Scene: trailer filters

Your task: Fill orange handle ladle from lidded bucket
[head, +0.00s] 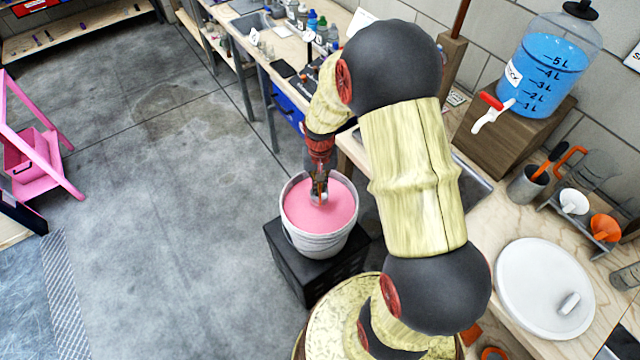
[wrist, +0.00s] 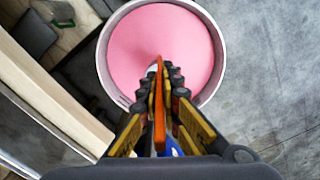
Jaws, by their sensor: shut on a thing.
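A white bucket (head: 318,243) full of pink liquid (head: 330,209) stands open on a black crate in the head view. The bucket (wrist: 104,62) and its pink liquid (wrist: 165,35) also show in the wrist view. My gripper (head: 320,190) is above the bucket, pointing down. In the wrist view my gripper (wrist: 162,75) is shut on an orange handle, the ladle's handle (wrist: 158,110). The ladle's lower end is at the pink liquid; its bowl is mostly hidden, so I cannot tell how full it is.
A round white lid (head: 535,275) lies on the wooden counter at right. The black crate (head: 290,262) supports the bucket. A blue-liquid dispenser (head: 545,75) stands on a wooden block. The workbench (head: 245,45) is behind.

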